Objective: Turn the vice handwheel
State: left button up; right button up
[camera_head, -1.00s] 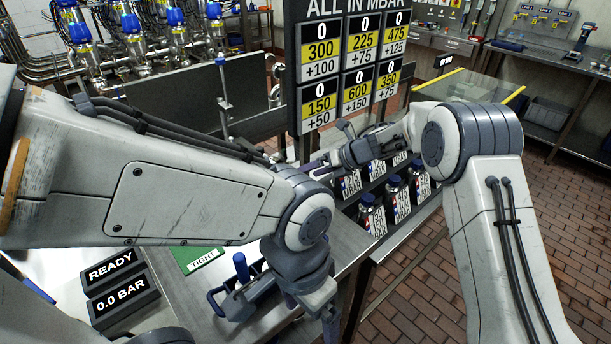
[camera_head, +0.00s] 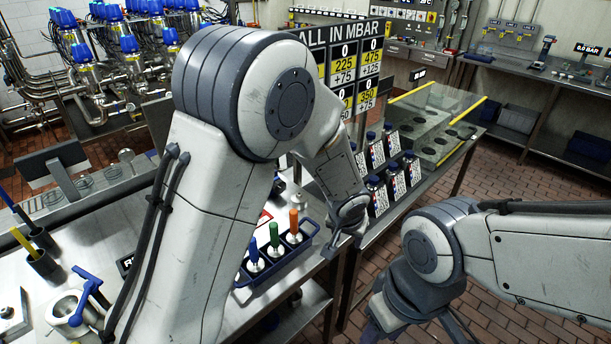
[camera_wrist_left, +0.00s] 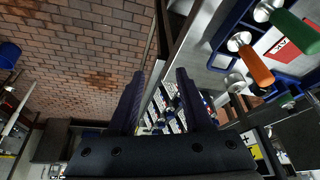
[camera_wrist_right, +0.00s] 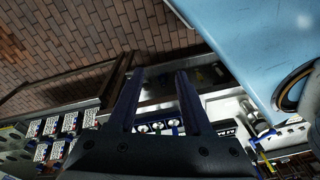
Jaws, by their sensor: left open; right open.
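I cannot make out the vice handwheel for certain in any view. A metal fitting with a blue handle (camera_head: 88,292) sits at the lower left of the bench in the head view; I cannot tell whether it belongs to the vice. My left gripper (camera_head: 348,218) is at the bench's right edge, beside a blue tray (camera_head: 278,262) of colored-handled tools. In the left wrist view its fingers (camera_wrist_left: 158,78) are apart and empty. My right gripper (camera_head: 382,322) hangs low at the bottom, right of the bench. In the right wrist view its fingers (camera_wrist_right: 158,76) are apart and empty.
My left arm covers the middle of the bench. Several labelled bottles (camera_head: 378,195) stand right of the tray, before a number board (camera_head: 345,60). Dark cups (camera_head: 42,265) stand at the left. A light blue surface (camera_wrist_right: 250,40) is close in the right wrist view. Brick floor lies right.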

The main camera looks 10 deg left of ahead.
aim_at(279, 186)
jog(key=z, duration=1.35)
jog(key=i, duration=2.85)
jog(key=u, duration=3.65)
jog(key=i, duration=0.55)
jog(key=z, duration=0.05)
